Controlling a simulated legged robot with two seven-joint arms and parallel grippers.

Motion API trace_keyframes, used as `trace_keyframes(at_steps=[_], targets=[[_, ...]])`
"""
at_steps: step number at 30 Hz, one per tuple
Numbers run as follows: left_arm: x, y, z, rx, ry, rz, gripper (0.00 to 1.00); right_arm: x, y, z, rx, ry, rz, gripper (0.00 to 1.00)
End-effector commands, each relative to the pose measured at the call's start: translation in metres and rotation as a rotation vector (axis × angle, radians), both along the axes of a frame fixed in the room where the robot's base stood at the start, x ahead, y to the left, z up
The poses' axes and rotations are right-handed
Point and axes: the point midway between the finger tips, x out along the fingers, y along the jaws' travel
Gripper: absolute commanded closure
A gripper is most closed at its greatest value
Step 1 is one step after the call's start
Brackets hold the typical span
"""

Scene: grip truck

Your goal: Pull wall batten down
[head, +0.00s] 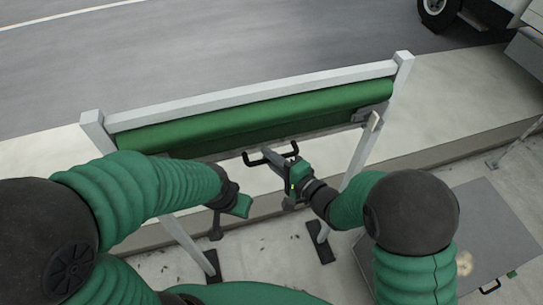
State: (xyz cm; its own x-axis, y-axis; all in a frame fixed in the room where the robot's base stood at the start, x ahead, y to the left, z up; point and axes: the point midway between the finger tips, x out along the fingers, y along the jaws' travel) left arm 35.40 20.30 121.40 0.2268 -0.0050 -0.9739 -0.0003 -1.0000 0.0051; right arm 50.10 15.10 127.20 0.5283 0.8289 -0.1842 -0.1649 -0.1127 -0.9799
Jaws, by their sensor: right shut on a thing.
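A green rolled wall (250,117) hangs under the grey top rail of a standing frame. A thin batten (325,122) runs along its lower edge. A black handle (249,161) shows below the middle of the batten. My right gripper (275,159) is at this handle and shut on it; its fingers cover part of the handle. My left gripper (240,206) is lower and to the left, apart from the handle and batten. Its fingers are too small and turned away to tell if they are open.
The frame has grey posts (363,147) on dark feet (320,243). A grey flat panel (480,240) lies at the lower right. A road (250,45) with part of a truck (520,12) is behind. A low kerb runs behind the frame.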

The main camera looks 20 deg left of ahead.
Motion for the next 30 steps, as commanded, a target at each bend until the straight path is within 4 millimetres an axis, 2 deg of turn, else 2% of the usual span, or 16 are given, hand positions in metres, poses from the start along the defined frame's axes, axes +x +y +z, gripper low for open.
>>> trace_keyframes(at_steps=[1, 30], targets=[[0.0, 0.0, 0.0003, 0.0, 0.0, 0.0, 0.64, 0.005, -0.0051, 0.0019, 0.0, -0.006, -0.016, 1.0], [0.0, 0.0001, 0.0004, 0.0, 0.0, 0.0, 0.64, 0.0081, -0.0104, 0.0033, 0.002, -0.009, -0.023, 1.0]])
